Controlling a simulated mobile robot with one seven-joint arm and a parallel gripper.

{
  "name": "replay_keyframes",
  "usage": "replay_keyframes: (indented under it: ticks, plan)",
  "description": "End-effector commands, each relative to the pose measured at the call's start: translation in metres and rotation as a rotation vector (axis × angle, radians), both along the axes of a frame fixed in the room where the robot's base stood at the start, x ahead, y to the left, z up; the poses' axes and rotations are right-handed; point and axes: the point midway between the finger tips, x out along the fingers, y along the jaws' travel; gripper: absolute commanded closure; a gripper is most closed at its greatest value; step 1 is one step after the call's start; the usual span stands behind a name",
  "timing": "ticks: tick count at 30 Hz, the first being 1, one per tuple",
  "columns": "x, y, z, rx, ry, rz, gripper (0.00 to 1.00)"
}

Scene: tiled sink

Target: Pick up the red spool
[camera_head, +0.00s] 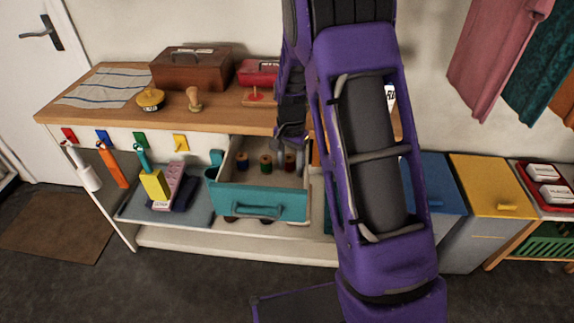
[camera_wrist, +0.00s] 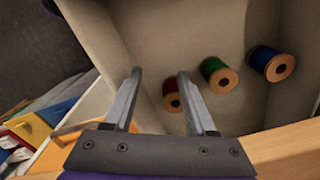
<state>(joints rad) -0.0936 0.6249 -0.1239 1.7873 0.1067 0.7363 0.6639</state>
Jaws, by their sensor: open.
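The red spool (camera_wrist: 173,98) stands in the open drawer in the wrist view, its wooden end facing the camera. It shows between and just beyond the two fingertips of my gripper (camera_wrist: 161,74), which is open and empty. In the head view the red spool (camera_head: 290,163) is at the right of a row of spools, close by my gripper (camera_head: 288,142), which is partly hidden by my arm. Whether the fingers touch the spool cannot be told.
A green spool (camera_wrist: 219,76) and a blue spool (camera_wrist: 271,63) stand beside the red one. The teal-fronted drawer (camera_head: 262,203) is pulled out below the wooden counter (camera_head: 225,112). Drawer walls bound the space around the spools. A red box (camera_head: 258,73) sits on the counter above.

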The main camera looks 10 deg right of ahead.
Motion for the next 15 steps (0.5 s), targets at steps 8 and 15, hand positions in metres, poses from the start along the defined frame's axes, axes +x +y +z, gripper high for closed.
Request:
replay_keyframes:
  ticks: [8, 15]
  plan:
    - [0.0, 0.001, -0.025, 0.001, -0.001, 0.001, 0.44]
    - [0.0, 0.001, -0.024, 0.001, -0.001, 0.002, 0.65]
